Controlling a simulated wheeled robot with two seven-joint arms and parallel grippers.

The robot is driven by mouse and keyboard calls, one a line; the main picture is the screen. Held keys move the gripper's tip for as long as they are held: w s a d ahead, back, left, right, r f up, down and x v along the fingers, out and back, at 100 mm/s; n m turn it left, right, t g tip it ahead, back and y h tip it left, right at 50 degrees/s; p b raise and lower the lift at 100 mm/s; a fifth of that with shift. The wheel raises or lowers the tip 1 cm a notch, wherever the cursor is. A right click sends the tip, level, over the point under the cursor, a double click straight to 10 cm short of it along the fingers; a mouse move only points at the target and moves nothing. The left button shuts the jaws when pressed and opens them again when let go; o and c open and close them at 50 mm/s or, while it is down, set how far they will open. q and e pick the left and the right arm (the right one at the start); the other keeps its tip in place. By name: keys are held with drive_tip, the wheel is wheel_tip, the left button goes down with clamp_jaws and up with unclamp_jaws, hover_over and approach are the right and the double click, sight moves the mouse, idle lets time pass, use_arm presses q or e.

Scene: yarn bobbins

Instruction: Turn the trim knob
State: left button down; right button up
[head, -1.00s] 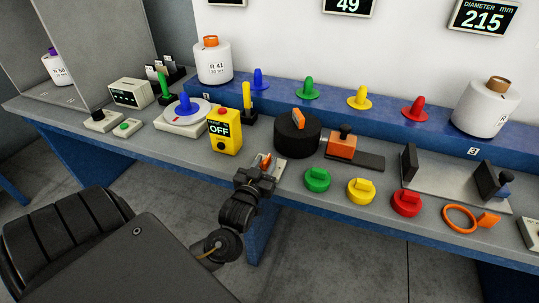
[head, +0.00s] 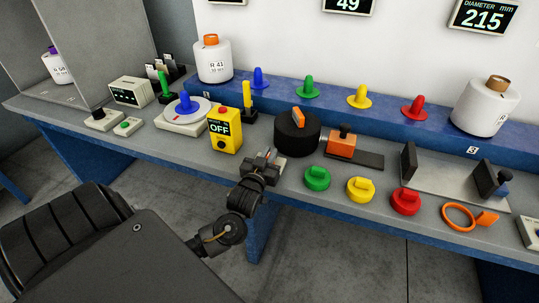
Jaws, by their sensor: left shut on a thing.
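The trim knob is a small knob on a pale base plate (head: 278,168) at the bench's front edge, in the middle of the head view. My left gripper (head: 268,157) reaches up to it from the front and is shut on it. The jaws hide most of the knob, so its exact angle cannot be read. My right gripper is not in view.
A yellow box reading OFF (head: 225,130) stands close left of the gripper. A black drum with an orange bar (head: 297,140) stands just behind. A green knob-shaped piece (head: 317,178) lies close to the right. Floor space is free in front of the bench.

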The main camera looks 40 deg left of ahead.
use_arm(q)
drive_tip(key=shift+h, duration=0.3)
drive_tip(key=shift+d+m+t+h, duration=0.1)
drive_tip(key=shift+m+t+h, duration=0.3)
drive_tip(key=shift+m+h, duration=0.7)
drive_tip(key=shift+d+m+h+p, duration=0.2)
drive_tip(key=shift+m+h, duration=0.7)
drive_tip(key=shift+h, duration=0.65)
drive_tip(key=shift+d+m+h+p, duration=0.15)
drive_tip(key=shift+m+h, duration=0.75)
drive_tip(key=shift+h, duration=0.65)
drive_tip(key=c, duration=1.5)
unclamp_jaws()
drive_tip(key=shift+s+a+b, duration=0.25)
drive_tip(key=shift+s+a, duration=0.1)
drive_tip(key=shift+s, duration=1.4)
drive_tip(key=shift+s+a+b, duration=0.25)
drive_tip(key=shift+s+a, duration=0.05)
drive_tip(key=shift+s, duration=1.5)
drive_tip(key=shift+s+a+b, duration=0.25)
drive_tip(key=shift+s+a, duration=0.1)
drive_tip(key=shift+s, duration=1.4)
